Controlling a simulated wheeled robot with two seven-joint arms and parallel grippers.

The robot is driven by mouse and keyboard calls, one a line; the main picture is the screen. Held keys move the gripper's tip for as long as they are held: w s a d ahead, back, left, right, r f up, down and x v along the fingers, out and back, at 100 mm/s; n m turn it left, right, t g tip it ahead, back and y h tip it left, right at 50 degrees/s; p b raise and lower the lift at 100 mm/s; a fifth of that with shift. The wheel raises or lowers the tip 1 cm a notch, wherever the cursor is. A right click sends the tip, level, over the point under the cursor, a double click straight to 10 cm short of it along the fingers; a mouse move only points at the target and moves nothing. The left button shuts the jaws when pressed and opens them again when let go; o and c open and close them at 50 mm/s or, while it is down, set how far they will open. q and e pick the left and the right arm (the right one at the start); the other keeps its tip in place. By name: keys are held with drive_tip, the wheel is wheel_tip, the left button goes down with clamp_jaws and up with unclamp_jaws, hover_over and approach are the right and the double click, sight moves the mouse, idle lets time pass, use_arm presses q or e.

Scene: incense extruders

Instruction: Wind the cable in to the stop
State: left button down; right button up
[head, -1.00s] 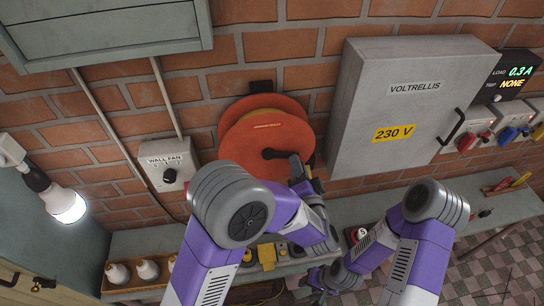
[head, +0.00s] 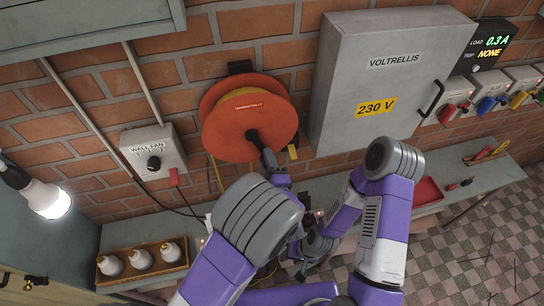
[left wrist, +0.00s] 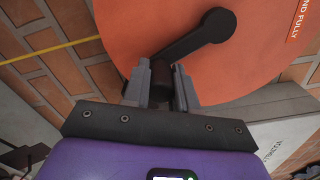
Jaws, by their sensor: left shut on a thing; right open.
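The orange cable reel (head: 240,110) hangs on the brick wall, with a black crank (head: 257,143) on its front disc. In the left wrist view the crank arm (left wrist: 195,38) runs from the hub down left to its knob (left wrist: 160,75). My left gripper (head: 273,168) is shut on that knob; its fingers (left wrist: 160,88) stand on either side of it. A thin yellow cable (left wrist: 60,46) runs off left of the reel. It also hangs below the reel's left side (head: 217,176). My right gripper (head: 300,268) is open, low in front of the bench, and shows no held thing.
A grey cabinet (head: 385,75) marked 230 V stands right of the reel. A wooden rack (head: 143,267) of white-topped items and a red tray (head: 428,192) sit on the bench.

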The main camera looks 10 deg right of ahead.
use_arm(q)
drive_tip(key=shift+s+a+f+m, duration=0.15)
drive_tip(key=shift+a+m, duration=0.25)
drive_tip(key=shift+m, duration=0.25)
drive_tip(key=shift+a+f+m, duration=0.15)
drive_tip(key=shift+a+m, duration=0.25)
drive_tip(key=shift+m, duration=0.25)
drive_tip(key=shift+a, duration=0.1)
drive_tip(key=c, duration=0.9)
unclamp_jaws()
drive_tip(key=shift+s+d+b, duration=0.2)
drive_tip(key=shift+s, duration=1.05)
drive_tip(key=shift+s+d+b, duration=0.15)
drive_tip(key=shift+s+b, duration=0.05)
drive_tip(key=shift+s, duration=1.05)
drive_tip(key=shift+s+d+b, duration=0.2)
drive_tip(key=shift+s, duration=1.05)
